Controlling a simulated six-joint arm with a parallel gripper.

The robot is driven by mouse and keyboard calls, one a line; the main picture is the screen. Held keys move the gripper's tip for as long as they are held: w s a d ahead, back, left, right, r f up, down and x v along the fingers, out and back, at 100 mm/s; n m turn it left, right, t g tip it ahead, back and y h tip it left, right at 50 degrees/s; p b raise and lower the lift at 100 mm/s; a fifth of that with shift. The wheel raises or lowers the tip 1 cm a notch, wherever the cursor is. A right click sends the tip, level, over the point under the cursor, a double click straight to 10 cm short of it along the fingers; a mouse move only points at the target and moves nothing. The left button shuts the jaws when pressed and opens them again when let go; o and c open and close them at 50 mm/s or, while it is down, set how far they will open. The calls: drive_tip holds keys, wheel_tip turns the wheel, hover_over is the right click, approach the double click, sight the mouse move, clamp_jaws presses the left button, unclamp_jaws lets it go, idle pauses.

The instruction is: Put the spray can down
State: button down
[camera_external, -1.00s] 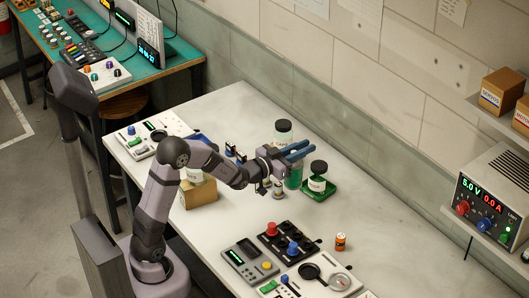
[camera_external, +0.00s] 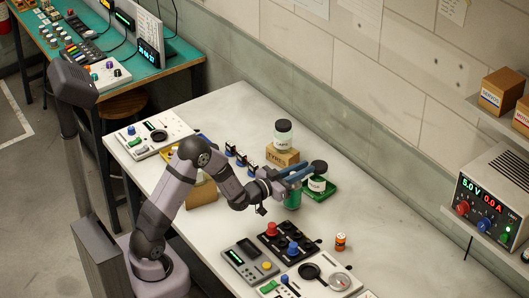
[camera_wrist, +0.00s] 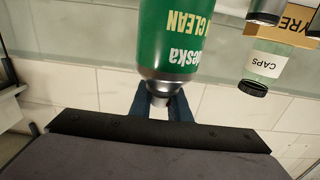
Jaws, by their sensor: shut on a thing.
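The spray can (camera_external: 292,199) is green and hangs roughly upright below my gripper (camera_external: 303,172) in the external view. In the wrist view, the green can (camera_wrist: 175,40) shows white and yellow lettering, upside down. The blue fingers of my gripper (camera_wrist: 160,102) are shut around its narrow silvery neck. Its base lies beyond the top edge of the wrist view. The white bench top (camera_external: 240,215) is beneath. I cannot tell whether the can's base touches it.
Control boxes (camera_external: 289,243) lie in front, with a small orange cylinder (camera_external: 341,242).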

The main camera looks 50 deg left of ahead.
drive_tip(key=shift+f, duration=0.75)
drive_tip(key=c, duration=1.7)
unclamp_jaws()
drive_tip(key=shift+o, duration=0.2)
drive_tip(key=s+p, duration=0.5)
drive_tip(key=s, duration=0.7)
drive_tip(key=shift+r, duration=0.15)
